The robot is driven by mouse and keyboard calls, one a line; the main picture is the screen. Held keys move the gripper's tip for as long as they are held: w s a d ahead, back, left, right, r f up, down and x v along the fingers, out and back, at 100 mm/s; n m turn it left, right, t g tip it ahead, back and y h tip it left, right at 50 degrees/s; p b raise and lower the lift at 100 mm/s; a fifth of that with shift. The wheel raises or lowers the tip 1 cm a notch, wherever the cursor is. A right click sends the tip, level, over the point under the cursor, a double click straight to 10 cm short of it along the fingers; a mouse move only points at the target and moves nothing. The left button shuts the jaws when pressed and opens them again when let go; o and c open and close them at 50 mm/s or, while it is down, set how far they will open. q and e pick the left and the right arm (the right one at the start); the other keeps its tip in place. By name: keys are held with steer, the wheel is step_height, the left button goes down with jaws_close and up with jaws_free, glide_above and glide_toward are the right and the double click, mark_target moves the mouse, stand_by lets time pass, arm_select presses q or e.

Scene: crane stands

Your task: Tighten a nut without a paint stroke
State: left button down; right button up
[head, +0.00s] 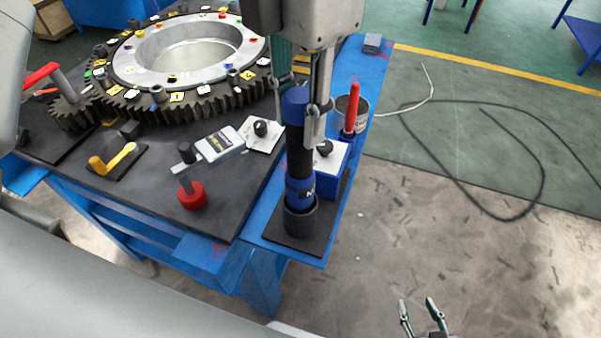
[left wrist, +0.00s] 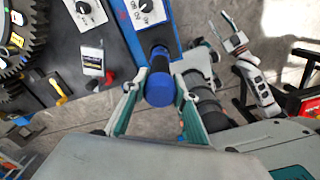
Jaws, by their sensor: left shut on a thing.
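A blue and black cylindrical tool (head: 299,160) stands upright in a round dark holder (head: 300,217) on the table's front right corner. My left gripper (head: 300,118) is shut on its blue top, which also shows between the fingers in the left wrist view (left wrist: 160,89). The large dark ring gear (head: 185,112) lies at the back left, with several nuts, coloured marks and numbered tags around its flange. Which nut lacks a paint stroke is too small to tell. My right gripper (head: 417,303) is open and empty, low over the floor to the right.
A grey device with a red base (head: 193,195) and a yellow handle (head: 112,160) occupy the front left. Floor right is open, with a cable.

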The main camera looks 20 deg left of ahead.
mark_target(300, 95)
arm_select(q)
steer(key=shift+r+p, duration=0.9)
steer(key=shift+r, duration=0.6)
steer(key=shift+r+p, duration=1.1)
steer(key=shift+r, duration=0.4)
steer(key=shift+r+p, duration=0.75)
steer(key=shift+r, duration=0.25)
steer(key=shift+f, duration=0.1)
